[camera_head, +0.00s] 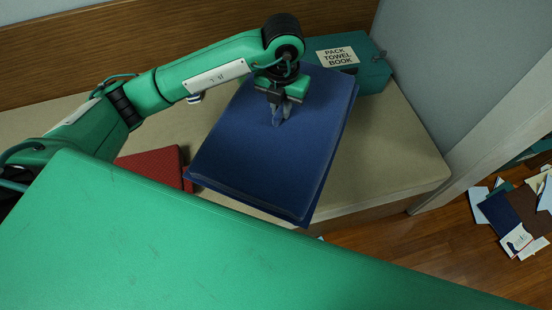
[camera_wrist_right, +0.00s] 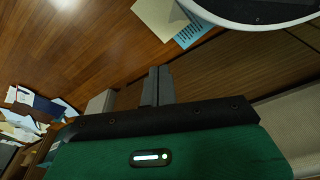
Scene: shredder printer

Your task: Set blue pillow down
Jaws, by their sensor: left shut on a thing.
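The blue pillow (camera_head: 250,150) is a large flat dark-blue cushion above the beige bench in the head view. My left gripper (camera_head: 279,118) is shut on its upper surface, with the fingertips pressed into the cloth near its far part. The pillow lies over much of the bench (camera_head: 405,150); whether it rests on the bench or hangs just above it I cannot tell. Its near corner reaches past the bench's front edge. My right gripper (camera_wrist_right: 157,88) shows in the right wrist view with its two fingers together and nothing between them, above the wooden floor.
A red cushion or box (camera_head: 150,168) lies left of the pillow, partly hidden. A teal bag (camera_head: 374,75) with a "PACK TOWEL BOOK" note (camera_head: 337,57) stands behind it. Papers and books (camera_head: 510,215) are scattered on the floor at right. My green body covers the foreground.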

